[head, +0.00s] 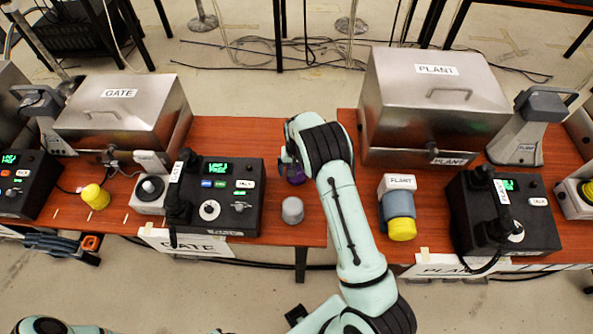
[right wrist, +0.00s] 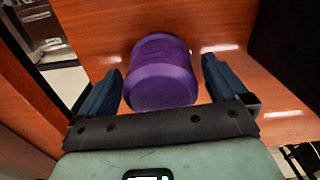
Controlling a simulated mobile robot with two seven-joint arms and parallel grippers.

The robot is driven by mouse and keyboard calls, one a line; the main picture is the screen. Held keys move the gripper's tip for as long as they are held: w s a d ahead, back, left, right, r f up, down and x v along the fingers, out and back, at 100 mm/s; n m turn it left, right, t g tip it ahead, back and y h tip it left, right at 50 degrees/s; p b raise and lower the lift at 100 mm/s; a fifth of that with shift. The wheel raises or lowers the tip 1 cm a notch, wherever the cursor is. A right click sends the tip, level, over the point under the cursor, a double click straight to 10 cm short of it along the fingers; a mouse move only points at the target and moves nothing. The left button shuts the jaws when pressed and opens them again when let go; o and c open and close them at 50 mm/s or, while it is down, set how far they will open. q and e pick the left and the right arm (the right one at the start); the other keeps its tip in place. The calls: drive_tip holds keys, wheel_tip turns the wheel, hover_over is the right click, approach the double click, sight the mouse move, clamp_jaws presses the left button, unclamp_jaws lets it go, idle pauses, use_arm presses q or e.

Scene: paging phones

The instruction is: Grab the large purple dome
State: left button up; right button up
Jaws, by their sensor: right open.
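The large purple dome (right wrist: 162,75) stands on the brown wooden table, between the two dark fingers of my right gripper (right wrist: 161,68) in the right wrist view. The fingers are open, with a visible gap on each side of the dome. In the head view, the dome (head: 296,176) is mostly hidden by my right gripper (head: 288,165) and wrist, near the right end of the left table. My left gripper is out of view; only a teal part of my arm shows at the bottom left.
A grey dome (head: 292,210) stands nearby at the table's front. The GATE phone console (head: 232,190) is to the left, with a yellow dome (head: 95,197) farther left. A gap separates this table from the PLANT table (head: 352,122).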

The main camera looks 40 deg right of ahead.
drive_tip(key=c, duration=1.2)
